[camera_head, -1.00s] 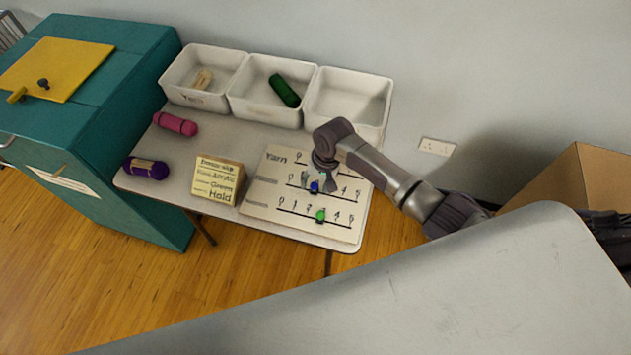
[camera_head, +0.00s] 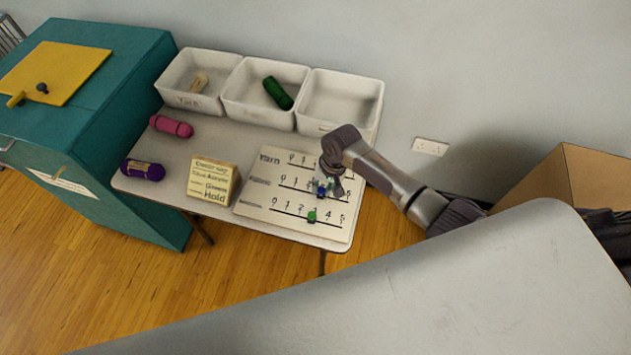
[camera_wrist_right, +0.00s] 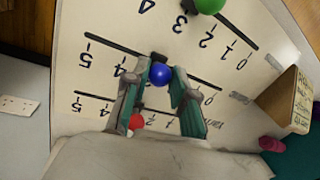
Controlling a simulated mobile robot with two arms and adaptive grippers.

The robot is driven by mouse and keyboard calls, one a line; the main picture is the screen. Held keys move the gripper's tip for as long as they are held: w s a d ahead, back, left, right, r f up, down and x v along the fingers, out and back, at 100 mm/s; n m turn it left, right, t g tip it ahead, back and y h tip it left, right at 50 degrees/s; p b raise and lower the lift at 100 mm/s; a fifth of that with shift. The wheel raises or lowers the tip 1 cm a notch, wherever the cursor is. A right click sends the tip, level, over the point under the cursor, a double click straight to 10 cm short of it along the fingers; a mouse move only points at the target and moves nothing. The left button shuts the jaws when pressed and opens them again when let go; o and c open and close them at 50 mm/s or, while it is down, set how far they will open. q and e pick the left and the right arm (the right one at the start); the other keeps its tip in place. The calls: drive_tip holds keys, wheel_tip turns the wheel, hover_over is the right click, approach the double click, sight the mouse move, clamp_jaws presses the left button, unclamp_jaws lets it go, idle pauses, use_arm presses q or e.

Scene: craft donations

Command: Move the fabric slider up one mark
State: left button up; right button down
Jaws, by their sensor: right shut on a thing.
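The slider board (camera_head: 262,207) lies on the table with three numbered rows; the top row reads "Yarn", the other labels are too blurred to read. The blue knob (camera_head: 322,190) is on the middle row, which I take as the fabric slider, just right of mark 2 and near where 3 is hidden. My right gripper (camera_head: 328,186) is shut on this blue knob (camera_wrist_right: 160,74), its teal-padded fingers on either side in the wrist view. The green knob (camera_head: 311,216) sits on the bottom row. A red knob (camera_wrist_right: 136,121) shows on the top row. My left gripper is not in view.
Three white bins (camera_head: 262,118) stand behind the board. A text block (camera_head: 211,180) stands left of it. Pink (camera_head: 171,126) and purple (camera_head: 143,169) rolls lie further left. A grey surface (camera_head: 420,295) fills the foreground. A cardboard box (camera_head: 560,180) stands right.

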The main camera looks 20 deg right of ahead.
drive_tip(key=shift+s+d, duration=0.1)
drive_tip(key=shift+d, duration=0.05)
drive_tip(key=c, duration=1.3)
unclamp_jaws()
drive_tip(key=shift+w+a, duration=0.2)
drive_tip(key=shift+a, duration=0.05)
drive_tip(key=o, duration=0.3)
drive_tip(key=shift+w+a, duration=0.15)
drive_tip(key=shift+a, duration=0.05)
drive_tip(key=shift+o, duration=0.2)
drive_tip(key=shift+d, duration=0.2)
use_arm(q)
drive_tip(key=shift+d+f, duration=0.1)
use_arm(e)
wheel_tip(320, 180, up, 12)
drive_tip(key=s+d, duration=0.1)
drive_tip(key=d, duration=0.1)
drive_tip(key=shift+f, duration=0.1)
